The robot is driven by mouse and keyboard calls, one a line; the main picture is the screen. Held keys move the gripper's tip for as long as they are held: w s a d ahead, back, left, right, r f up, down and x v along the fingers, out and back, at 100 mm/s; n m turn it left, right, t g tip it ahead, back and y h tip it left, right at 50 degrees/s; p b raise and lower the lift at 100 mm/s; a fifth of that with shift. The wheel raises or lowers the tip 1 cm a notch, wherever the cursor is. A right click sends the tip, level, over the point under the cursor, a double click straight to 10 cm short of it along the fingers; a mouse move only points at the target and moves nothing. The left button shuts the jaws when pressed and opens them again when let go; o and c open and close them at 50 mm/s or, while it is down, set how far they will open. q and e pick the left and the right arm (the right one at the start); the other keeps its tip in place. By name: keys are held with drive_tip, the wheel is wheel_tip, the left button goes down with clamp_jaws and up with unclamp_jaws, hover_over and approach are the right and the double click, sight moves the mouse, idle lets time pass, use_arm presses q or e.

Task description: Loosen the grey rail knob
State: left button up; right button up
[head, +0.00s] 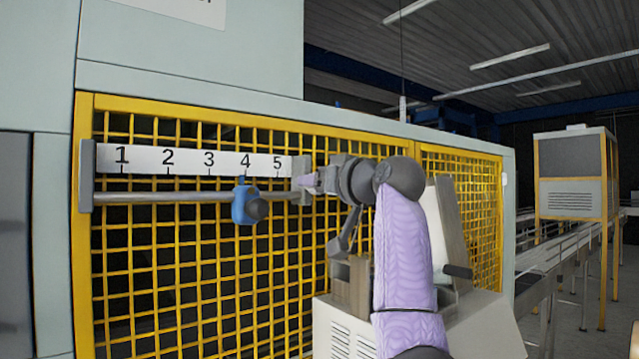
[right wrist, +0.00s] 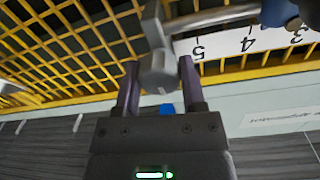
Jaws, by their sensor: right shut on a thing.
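The grey rail knob (right wrist: 158,72) is between the two fingers of my right gripper (right wrist: 158,80) in the right wrist view. My right gripper (head: 308,183) is shut on it at the right end of the rail (head: 165,197) in the head view, where the fingers largely hide the knob. The rail is a grey bar under a white scale (head: 190,160) marked 1 to 5. A blue slider (head: 241,206) with a dark round front sits on the rail under the 4, left of my gripper and apart from it. My left gripper is not in view.
A yellow mesh guard (head: 200,290) stands right behind the rail. A grey end bracket (head: 87,176) holds the rail's left end. A pale machine box (head: 345,325) stands below my right arm. A conveyor (head: 560,250) runs at the far right.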

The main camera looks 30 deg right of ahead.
clamp_jaws()
drive_tip(key=shift+m, duration=0.3)
drive_tip(key=m, duration=0.3)
drive_tip(key=shift+r+m+p, duration=0.1)
drive_tip(key=shift+m+p, duration=0.25)
drive_tip(key=shift+m, duration=0.05)
drive_tip(key=m, duration=0.4)
drive_tip(key=m+p, duration=0.1)
drive_tip(key=m, duration=0.3)
drive_tip(key=shift+m+y, duration=0.3)
drive_tip(key=shift+m, duration=2.2)
drive_tip(key=shift+g, duration=0.3)
